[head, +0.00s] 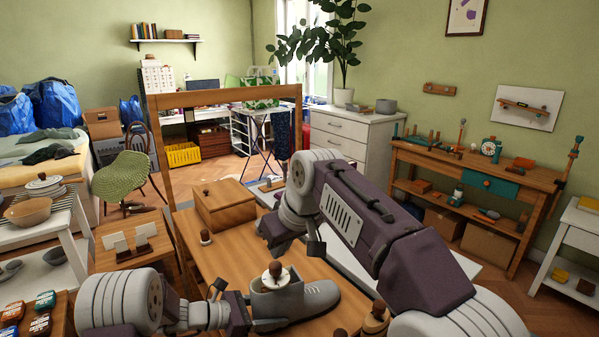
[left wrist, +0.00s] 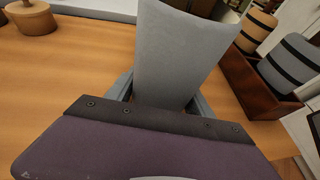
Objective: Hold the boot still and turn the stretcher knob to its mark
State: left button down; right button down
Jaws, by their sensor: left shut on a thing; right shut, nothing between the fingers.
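The grey boot (head: 312,300) stands on the wooden table, toe to the right. A pale disc with a dark round knob (head: 275,269) sits at the top of its shaft. The mark on it is too small to make out. My left gripper (head: 266,322) is shut on the boot low at its heel side. In the left wrist view the grey boot (left wrist: 180,50) rises between its fingers. My right gripper (head: 276,248) is shut and empty, above and close behind the knob, partly hidden by my right arm. I cannot tell whether it touches the knob.
A wooden box (head: 225,207) and a small wooden peg piece (head: 205,237) stand farther back on the table (head: 220,262). A round wooden pot (head: 375,320) stands right of the boot. A wooden tray (left wrist: 240,80) with banded cylinders shows in the left wrist view. My right arm spans the right side.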

pick_arm(q)
jog(key=shift+c, duration=1.5)
grip_release()
